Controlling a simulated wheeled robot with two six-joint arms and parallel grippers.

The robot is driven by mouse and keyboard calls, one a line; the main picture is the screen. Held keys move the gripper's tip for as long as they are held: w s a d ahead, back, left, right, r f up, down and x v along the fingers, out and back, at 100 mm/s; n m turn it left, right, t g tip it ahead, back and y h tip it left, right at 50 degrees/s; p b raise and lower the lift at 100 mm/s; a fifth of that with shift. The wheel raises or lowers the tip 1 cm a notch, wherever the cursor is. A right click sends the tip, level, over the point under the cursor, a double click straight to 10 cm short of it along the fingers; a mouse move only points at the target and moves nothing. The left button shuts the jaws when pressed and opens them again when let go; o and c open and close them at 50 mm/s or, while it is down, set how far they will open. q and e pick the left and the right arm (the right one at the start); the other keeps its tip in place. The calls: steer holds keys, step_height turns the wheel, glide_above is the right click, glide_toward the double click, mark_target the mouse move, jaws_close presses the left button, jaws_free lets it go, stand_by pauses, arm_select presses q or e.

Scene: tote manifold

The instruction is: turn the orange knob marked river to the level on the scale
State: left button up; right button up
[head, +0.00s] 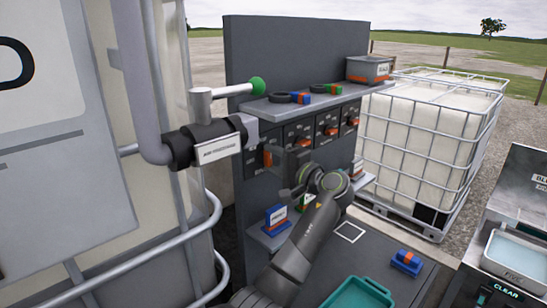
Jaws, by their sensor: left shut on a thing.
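A row of several orange knobs runs along the upright grey panel (240,60). Black plates with small lettering sit by them, too small to read, so I cannot tell which is marked river. My left gripper (276,156) reaches up to the panel and is shut on the leftmost orange knob (267,158). The gripper hides most of that knob and its scale, so its setting cannot be read. Other orange knobs (304,142), (331,131) and (352,121) sit to the right, clear of the gripper. My right gripper is not in view.
A pipe with a green-handled valve (257,85) juts out left of the knobs. A shelf (275,110) above holds small parts and a grey bin (368,69). Caged white totes (432,130) stand behind.

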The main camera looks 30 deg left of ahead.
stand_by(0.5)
arm_select(q)
steer(key=o, duration=1)
steer(key=b+v, duration=0.8)
steer(key=v, duration=0.9)
steer(key=shift+s+d, duration=0.1)
steer(key=shift+d, duration=0.15)
steer(key=shift+f, duration=0.1)
